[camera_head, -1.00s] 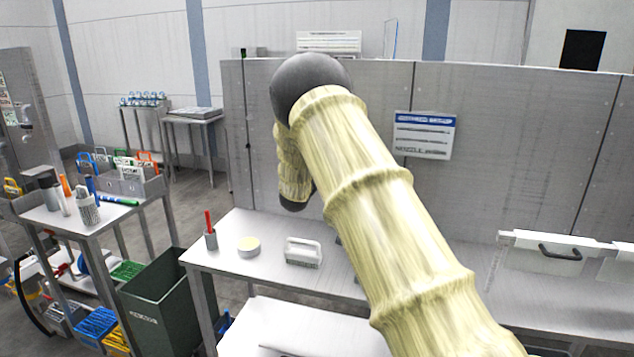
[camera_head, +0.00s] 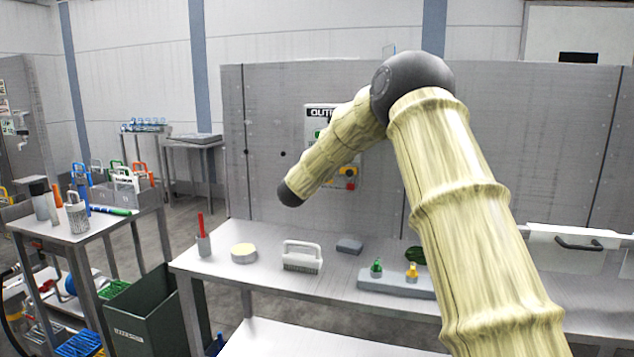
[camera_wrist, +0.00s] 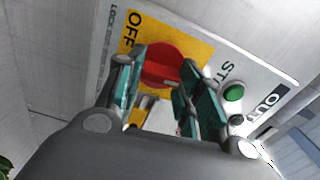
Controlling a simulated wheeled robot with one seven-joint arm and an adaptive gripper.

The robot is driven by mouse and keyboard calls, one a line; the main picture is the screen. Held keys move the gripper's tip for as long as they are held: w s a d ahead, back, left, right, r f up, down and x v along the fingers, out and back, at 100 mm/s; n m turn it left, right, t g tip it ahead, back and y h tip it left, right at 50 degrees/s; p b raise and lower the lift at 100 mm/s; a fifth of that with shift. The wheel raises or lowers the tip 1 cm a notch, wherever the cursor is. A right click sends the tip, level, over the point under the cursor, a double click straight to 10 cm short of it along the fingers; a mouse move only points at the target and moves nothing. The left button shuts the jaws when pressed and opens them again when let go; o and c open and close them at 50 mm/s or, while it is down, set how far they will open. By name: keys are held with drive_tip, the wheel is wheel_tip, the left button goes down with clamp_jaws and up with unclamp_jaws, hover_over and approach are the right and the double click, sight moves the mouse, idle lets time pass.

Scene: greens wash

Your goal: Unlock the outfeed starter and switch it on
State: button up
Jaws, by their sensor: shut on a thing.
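The outfeed starter is a white panel (camera_head: 320,112) on the grey wall; its lettering is partly hidden by my forearm. In the wrist view it shows a yellow plate (camera_wrist: 196,45) marked OFF, a round red switch (camera_wrist: 165,62) and a green button (camera_wrist: 233,93). My gripper (camera_wrist: 158,100) is close in front of the red switch, its teal-padded fingers shut on a small brass-coloured thing (camera_wrist: 144,105), mostly hidden; I cannot tell whether it is a key or part of a lock. My gripper is hidden in the head view.
A green bin (camera_head: 150,320) stands to the left.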

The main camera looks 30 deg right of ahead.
drive_tip(key=shift+m+b, duration=0.6)
drive_tip(key=shift+w+r, duration=0.1)
drive_tip(key=o, duration=1)
drive_tip(key=shift+w+a, duration=0.1)
drive_tip(key=shift+w, duration=0.05)
drive_tip(key=shift+s, duration=0.2)
drive_tip(key=v, duration=1.1)
drive_tip(key=shift+s+a, duration=0.25)
drive_tip(key=shift+s, duration=0.05)
